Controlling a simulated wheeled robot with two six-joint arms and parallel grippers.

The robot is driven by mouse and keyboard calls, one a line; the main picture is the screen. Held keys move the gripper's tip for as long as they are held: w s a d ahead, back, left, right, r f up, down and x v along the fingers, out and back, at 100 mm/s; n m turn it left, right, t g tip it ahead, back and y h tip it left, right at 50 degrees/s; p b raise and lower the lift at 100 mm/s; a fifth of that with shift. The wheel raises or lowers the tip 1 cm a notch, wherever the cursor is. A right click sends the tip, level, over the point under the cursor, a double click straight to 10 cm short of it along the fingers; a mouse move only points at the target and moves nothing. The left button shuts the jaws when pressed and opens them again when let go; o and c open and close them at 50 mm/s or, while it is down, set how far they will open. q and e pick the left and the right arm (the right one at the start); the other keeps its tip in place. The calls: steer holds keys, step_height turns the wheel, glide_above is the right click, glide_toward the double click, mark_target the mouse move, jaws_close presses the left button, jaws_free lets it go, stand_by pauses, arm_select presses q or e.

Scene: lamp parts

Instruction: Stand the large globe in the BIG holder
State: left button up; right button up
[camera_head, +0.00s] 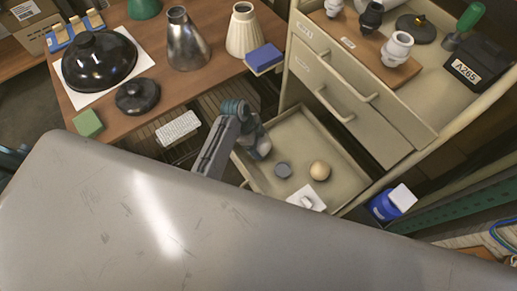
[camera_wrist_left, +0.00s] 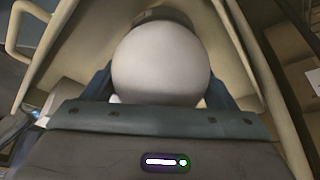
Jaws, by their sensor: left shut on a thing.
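My left gripper (camera_head: 257,143) reaches down into the open drawer. In the left wrist view, the large pale globe (camera_wrist_left: 161,66) sits between its two fingers (camera_wrist_left: 160,88), and the gripper is shut on it. In the head view only part of this globe (camera_head: 264,148) shows beside the gripper. A small grey round piece (camera_head: 283,170) lies on the drawer floor to the right of the gripper. I cannot tell if it is the BIG holder. A smaller tan ball (camera_head: 319,170) lies further right. My right gripper is not in view.
The open drawer (camera_head: 346,192) has raised walls around the gripper. A white square piece (camera_head: 306,198) lies near its front. The cabinet (camera_head: 352,95) stands behind. A wooden table (camera_head: 160,62) on the left holds a black shade (camera_head: 98,60) and other lamp parts.

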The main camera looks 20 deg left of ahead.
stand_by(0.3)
arm_select(q)
steer(key=o, duration=0.9)
steer(key=v, duration=1.1)
steer(key=shift+s+f, duration=0.1)
